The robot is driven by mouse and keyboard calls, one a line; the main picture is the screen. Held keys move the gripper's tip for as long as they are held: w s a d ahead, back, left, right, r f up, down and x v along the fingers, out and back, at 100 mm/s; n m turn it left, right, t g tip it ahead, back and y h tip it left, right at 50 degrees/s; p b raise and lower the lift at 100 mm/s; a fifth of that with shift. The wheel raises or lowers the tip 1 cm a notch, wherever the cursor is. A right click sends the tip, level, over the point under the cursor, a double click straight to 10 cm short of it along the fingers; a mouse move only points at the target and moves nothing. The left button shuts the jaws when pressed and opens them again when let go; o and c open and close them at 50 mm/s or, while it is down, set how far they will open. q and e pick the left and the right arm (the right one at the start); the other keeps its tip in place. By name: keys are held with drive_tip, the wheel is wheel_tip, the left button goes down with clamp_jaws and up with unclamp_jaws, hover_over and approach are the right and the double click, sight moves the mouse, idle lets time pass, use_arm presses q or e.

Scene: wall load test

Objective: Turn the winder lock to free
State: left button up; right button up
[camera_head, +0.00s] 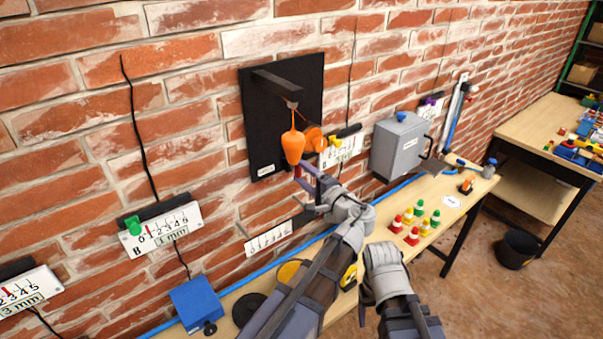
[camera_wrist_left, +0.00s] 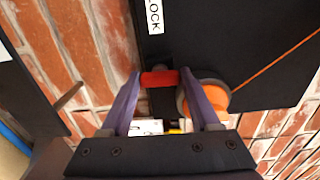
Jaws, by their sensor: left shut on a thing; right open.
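The winder lock is a small red handle (camera_wrist_left: 160,78) below a white label reading "LOCK" (camera_wrist_left: 154,15) on the black wall board (camera_head: 257,125). My left gripper (camera_head: 304,174) is at the board's lower right edge. In the left wrist view its two purple fingers are shut on the red handle, one at each end. Beside the right finger is the round orange and grey winder (camera_wrist_left: 205,99), also seen in the head view (camera_head: 314,139). An orange pear-shaped weight (camera_head: 293,147) hangs from a dark bracket (camera_head: 277,84). My right gripper (camera_head: 385,268) is open and low over the bench, its fingertips unclear.
A grey box (camera_head: 398,148) is on the wall to the right. The wooden bench (camera_head: 462,188) carries several red, yellow and green weights (camera_head: 413,221) and a blue box (camera_head: 197,306). White scale cards (camera_head: 160,228) hang on the brick wall to the left.

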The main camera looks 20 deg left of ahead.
use_arm(q)
drive_tip(key=shift+s+f, duration=0.1)
idle(0.4)
drive_tip(key=o, duration=1.4)
drive_tip(key=shift+c, duration=0.2)
